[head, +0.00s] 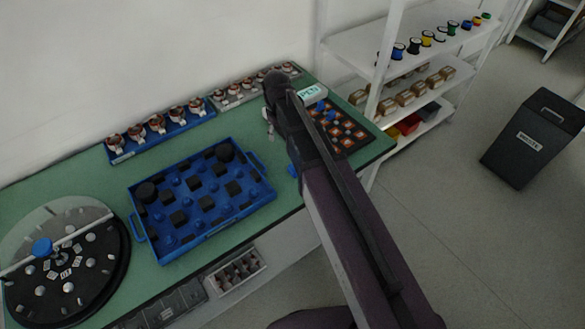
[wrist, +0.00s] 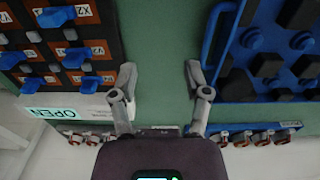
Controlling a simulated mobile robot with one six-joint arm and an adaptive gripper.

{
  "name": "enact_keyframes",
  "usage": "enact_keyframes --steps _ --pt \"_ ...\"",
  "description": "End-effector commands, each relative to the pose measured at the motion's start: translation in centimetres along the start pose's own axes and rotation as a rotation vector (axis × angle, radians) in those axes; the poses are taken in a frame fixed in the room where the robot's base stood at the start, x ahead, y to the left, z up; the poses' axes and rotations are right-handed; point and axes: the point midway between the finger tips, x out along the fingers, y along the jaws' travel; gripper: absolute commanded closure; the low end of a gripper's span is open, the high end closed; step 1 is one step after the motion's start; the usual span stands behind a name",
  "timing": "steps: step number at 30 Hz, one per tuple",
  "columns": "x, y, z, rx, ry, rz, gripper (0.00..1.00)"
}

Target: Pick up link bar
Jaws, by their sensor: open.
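My gripper (wrist: 160,82) is open and empty in the wrist view, with bare green bench top between its fingers. It also shows at the end of my arm in the head view (head: 269,118), between the blue tray and the terminal board. The dark terminal board (wrist: 107,42) with orange labels lies left of the fingers in the wrist view. Several blue pieces, one of them this blue piece (wrist: 55,15), sit on it. I cannot tell which, if any, is the link bar. In the head view my arm hides part of the board (head: 352,146).
The blue tray (head: 208,244) of black and blue parts stands close by; its handle (wrist: 213,40) is beside the right finger. A white sign (wrist: 70,114) lies by the board. Blue and grey racks of copper-coloured parts line the wall. A round turntable (head: 110,285) stands left.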

Motion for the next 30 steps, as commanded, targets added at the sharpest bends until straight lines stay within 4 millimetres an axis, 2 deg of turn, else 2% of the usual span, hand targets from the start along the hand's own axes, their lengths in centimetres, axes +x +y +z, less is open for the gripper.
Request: enact_keyframes --steps 12,17,20,23,30 --pt "0.0 0.0 0.0 0.001 0.000 0.000 0.38" --pt "0.0 0.5 1.0 0.024 0.000 0.000 0.38" --pt "0.0 1.2 2.6 0.065 0.000 0.000 0.38" --pt "0.0 2.4 5.1 0.131 0.000 0.000 0.38" --pt "0.0 5.3 13.1 0.356 -0.001 0.001 0.38"
